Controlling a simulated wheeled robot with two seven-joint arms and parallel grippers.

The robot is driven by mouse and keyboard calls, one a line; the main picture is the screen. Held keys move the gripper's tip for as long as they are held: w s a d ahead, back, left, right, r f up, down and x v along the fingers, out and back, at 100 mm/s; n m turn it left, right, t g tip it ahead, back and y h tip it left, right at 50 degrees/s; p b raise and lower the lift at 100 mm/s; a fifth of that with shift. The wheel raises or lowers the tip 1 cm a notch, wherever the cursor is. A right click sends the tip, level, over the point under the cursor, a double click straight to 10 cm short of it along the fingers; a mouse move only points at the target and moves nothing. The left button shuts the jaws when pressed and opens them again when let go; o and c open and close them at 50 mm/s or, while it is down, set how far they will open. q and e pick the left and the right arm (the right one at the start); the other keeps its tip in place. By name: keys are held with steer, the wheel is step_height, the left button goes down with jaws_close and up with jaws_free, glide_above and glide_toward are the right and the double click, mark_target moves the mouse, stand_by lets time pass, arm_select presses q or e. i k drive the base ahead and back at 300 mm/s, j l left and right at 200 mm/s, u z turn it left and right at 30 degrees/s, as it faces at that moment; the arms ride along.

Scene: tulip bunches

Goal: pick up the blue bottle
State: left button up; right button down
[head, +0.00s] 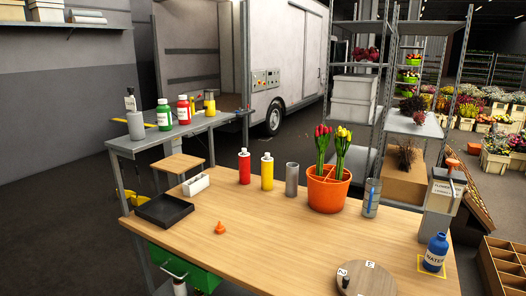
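Neither of my grippers shows in the head view.
A grey dispenser (440,198) stands just behind the bottle. A round wooden disc (366,279) lies to its left near the front. An orange pot (328,190) of tulips, a red bottle (245,166) and a yellow bottle (267,171) stand farther back. The table's middle is mostly clear.

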mark_target(438, 247)
steer(key=z, duration=1.25)
